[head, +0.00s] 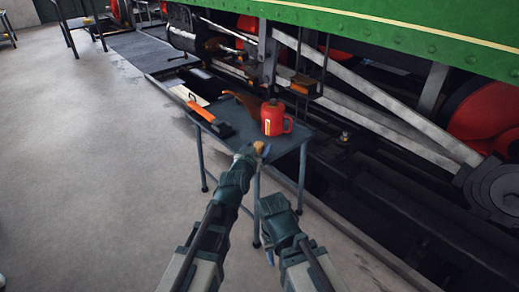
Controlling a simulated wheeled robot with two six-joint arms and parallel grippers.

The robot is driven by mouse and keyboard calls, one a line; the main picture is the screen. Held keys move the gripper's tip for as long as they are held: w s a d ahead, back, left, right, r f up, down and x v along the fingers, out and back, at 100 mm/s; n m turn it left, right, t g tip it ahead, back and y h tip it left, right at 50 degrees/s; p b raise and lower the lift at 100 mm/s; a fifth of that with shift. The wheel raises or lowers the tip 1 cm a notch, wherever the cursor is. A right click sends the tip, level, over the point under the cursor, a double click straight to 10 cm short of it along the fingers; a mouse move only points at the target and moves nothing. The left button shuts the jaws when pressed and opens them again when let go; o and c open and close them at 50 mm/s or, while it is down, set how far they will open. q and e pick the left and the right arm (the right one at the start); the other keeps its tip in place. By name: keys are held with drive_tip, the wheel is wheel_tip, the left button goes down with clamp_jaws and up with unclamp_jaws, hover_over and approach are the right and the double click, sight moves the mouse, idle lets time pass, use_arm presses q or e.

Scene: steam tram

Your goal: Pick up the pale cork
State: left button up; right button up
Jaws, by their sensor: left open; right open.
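The pale cork (259,146) looks like a small tan piece at the near edge of the dark table (218,107) in the head view. My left gripper (255,152) is open right at it, its fingers close around or beside it. I cannot tell whether they touch it, and they hide part of it. My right gripper (274,205) is lower, in front of the table and away from the cork. It is open, its fingers hard to make out, and I see nothing held in it.
A red can (272,118) with a handle and a long brown spout stands on the table just behind the cork. An orange-handled tool (201,111) lies at the table's left. The green and red tram (400,35) rises behind and right. Open floor (90,170) lies left.

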sight(261, 144)
use_arm(q)
drive_tip(key=x, duration=0.3)
drive_tip(key=shift+w+d+f+b, duration=0.2)
drive_tip(key=shift+w+f+b, duration=0.05)
drive_tip(key=shift+w+b, duration=0.1)
clamp_jaws()
idle(1.0)
